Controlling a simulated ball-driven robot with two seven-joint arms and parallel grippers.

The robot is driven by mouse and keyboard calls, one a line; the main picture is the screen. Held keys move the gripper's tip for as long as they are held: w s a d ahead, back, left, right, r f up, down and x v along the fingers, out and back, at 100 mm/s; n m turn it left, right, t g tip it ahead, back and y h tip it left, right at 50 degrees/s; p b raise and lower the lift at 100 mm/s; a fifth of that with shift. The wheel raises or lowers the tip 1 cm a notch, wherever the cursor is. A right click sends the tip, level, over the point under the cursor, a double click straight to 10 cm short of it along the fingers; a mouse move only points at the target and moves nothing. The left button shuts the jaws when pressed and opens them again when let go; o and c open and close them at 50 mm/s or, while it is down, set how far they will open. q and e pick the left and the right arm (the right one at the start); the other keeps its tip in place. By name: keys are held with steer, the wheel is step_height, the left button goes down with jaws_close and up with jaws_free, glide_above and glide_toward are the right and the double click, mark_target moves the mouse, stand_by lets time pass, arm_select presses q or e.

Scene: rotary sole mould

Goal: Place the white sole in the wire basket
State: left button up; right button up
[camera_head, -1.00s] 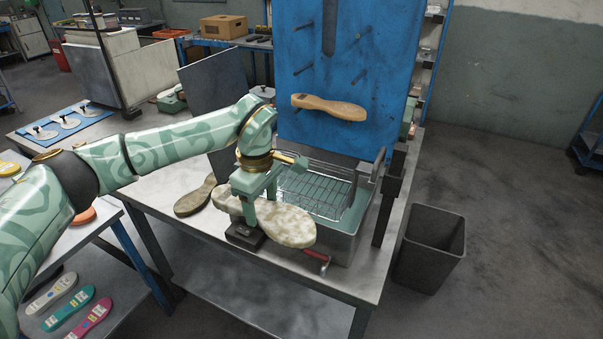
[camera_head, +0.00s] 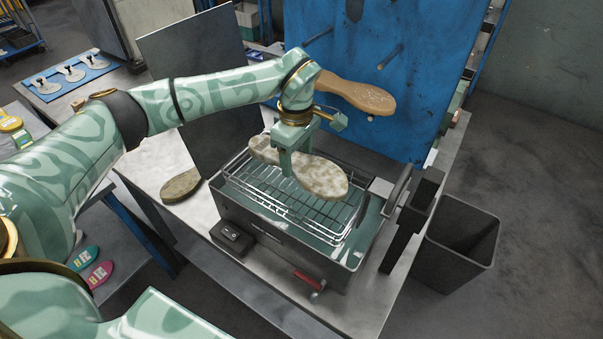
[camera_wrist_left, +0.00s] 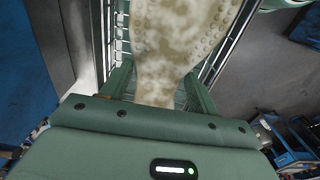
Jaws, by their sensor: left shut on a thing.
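The white sole (camera_head: 322,178), off-white with brownish blotches, is in my left gripper (camera_head: 288,168). The gripper is shut on it near its middle and holds it above the wire basket (camera_head: 262,193). The sole also shows in the left wrist view (camera_wrist_left: 175,45), running up between the fingers, with basket wires on both sides of it. The basket sits in a grey tank with a greenish inside (camera_head: 372,222). The sole hides part of the basket. Part of my other arm may show at the lower left; the right gripper is not in view.
A tan sole (camera_head: 357,95) is on the blue peg panel (camera_head: 420,120) behind. A darker sole (camera_head: 181,186) lies on the table left of the tank. A black switch box (camera_head: 232,237) and a red-handled tap (camera_head: 308,278) are at the tank's front. A dark bin (camera_head: 460,240) stands at right.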

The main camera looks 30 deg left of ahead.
mark_target(297, 185)
arm_select(q)
step_height(297, 185, down, 7)
steer(key=shift+r, duration=0.2)
steer(key=shift+b, duration=0.3)
steer(key=o, duration=1.2)
steer(key=shift+f, duration=0.1)
steer(key=shift+c, duration=0.2)
step_height(297, 185, up, 12)
steer(key=shift+r+p, duration=0.15)
steer(key=shift+p, duration=0.4)
